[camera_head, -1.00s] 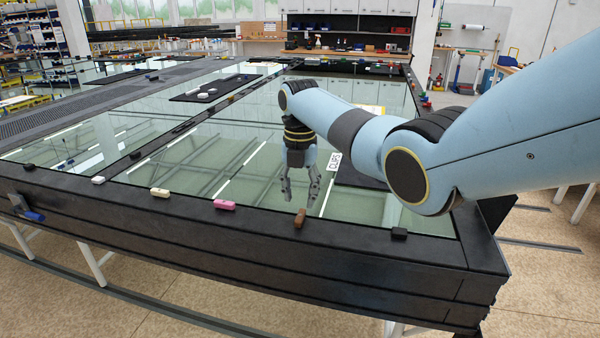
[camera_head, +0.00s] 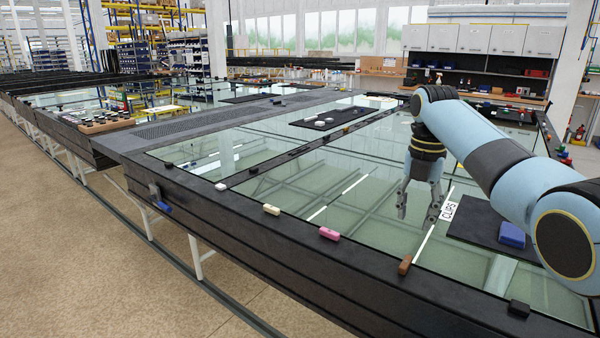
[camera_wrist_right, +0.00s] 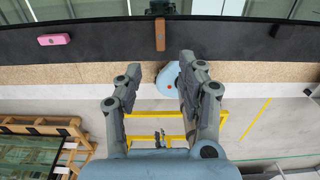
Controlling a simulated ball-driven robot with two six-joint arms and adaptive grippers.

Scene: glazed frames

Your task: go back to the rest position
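My right gripper (camera_head: 418,217) hangs from the light blue arm over the glazed table, fingers pointing down. Its fingers are apart with nothing between them. The right wrist view also shows the gripper (camera_wrist_right: 163,62) open and empty. A brown block (camera_head: 405,265) lies on the table's dark front edge, below and close to the gripper in the picture. The block also shows beyond the fingertips in the right wrist view (camera_wrist_right: 160,35). My left gripper is not in view.
The dark frame (camera_head: 290,235) surrounds the glass. Along its front edge lie a pink block (camera_head: 329,233), a cream block (camera_head: 271,209) and a black block (camera_head: 519,308). A blue block (camera_head: 511,234) sits on a black mat (camera_head: 470,226) under the right arm. Floor is free at left.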

